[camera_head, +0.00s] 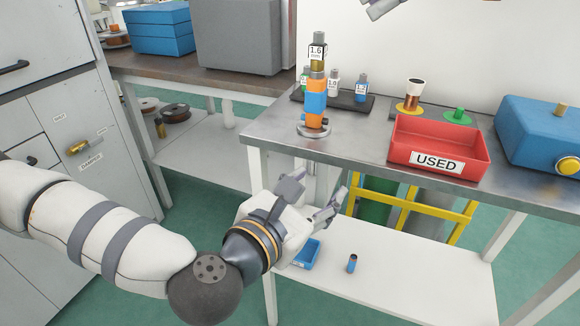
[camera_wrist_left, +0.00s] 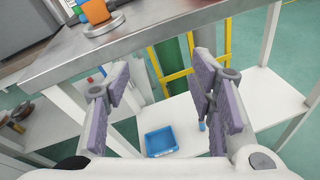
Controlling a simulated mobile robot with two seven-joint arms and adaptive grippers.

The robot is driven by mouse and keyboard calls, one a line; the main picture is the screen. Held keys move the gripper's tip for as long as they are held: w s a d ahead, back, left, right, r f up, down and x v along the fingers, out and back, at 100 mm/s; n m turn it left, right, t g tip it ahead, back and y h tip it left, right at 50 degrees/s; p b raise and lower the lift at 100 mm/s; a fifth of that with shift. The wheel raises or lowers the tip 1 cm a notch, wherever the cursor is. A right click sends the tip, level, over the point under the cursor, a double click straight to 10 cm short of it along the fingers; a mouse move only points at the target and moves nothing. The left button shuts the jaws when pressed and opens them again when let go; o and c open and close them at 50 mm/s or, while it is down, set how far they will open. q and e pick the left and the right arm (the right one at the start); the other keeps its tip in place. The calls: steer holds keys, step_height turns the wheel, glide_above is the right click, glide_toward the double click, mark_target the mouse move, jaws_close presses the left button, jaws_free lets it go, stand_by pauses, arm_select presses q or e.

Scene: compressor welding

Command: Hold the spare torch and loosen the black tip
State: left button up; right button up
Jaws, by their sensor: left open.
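The spare torch (camera_head: 316,103) stands upright in a round metal holder near the left end of the steel bench. Its body is orange with a blue band, with brass above. The torch's orange and blue lower part (camera_wrist_left: 95,11) shows at the top left of the left wrist view. My left gripper (camera_head: 312,196) is open and empty, below and in front of the bench edge, apart from the torch. A grey part of my right gripper (camera_head: 384,7) shows at the top edge; its jaws are cut off.
A black rack (camera_head: 354,102) with labelled small pieces is behind the torch. A red "USED" bin (camera_head: 437,147), a copper piece with a white cap (camera_head: 414,95) and a blue box (camera_head: 535,128) are to the right. The bench edge (camera_wrist_left: 150,36) lies ahead of my left gripper.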

mark_target(313, 100)
arm_select(q)
steer(key=w+a+r+n+t+y, duration=0.25)
steer(key=w+a+r+n, duration=0.2)
steer(key=r, duration=0.45)
steer(key=shift+n+t+h, duration=0.35)
steer(key=shift+h, duration=0.1)
steer(key=x, duration=1.2)
steer(key=shift+s+d+f, duration=0.1)
steer(key=shift+d+f, duration=0.1)
steer(key=shift+d, duration=0.1)
steer(key=shift+c, duration=0.2)
